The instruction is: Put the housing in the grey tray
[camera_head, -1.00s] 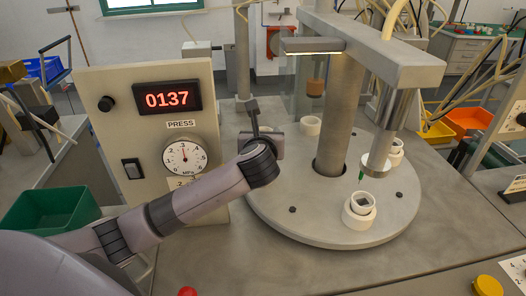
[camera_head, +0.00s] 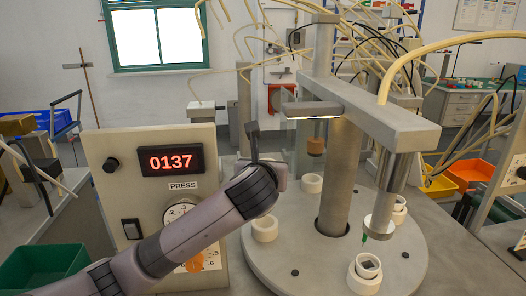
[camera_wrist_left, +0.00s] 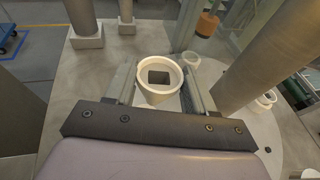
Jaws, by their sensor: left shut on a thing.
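My left gripper (camera_wrist_left: 160,90) is shut on a white round housing (camera_wrist_left: 158,97) with a dark square opening, as the left wrist view shows. The housing sits upright between the two fingers. I cannot make out a grey tray. My right gripper is in no view.
A press column (camera_head: 338,180) rises from the turntable (camera_head: 325,262), with its ram (camera_head: 380,215) at the right. A panel reading 0137 (camera_head: 150,200) stands left, beside a green bin (camera_head: 40,268). Orange bins (camera_head: 470,174) are at the far right.

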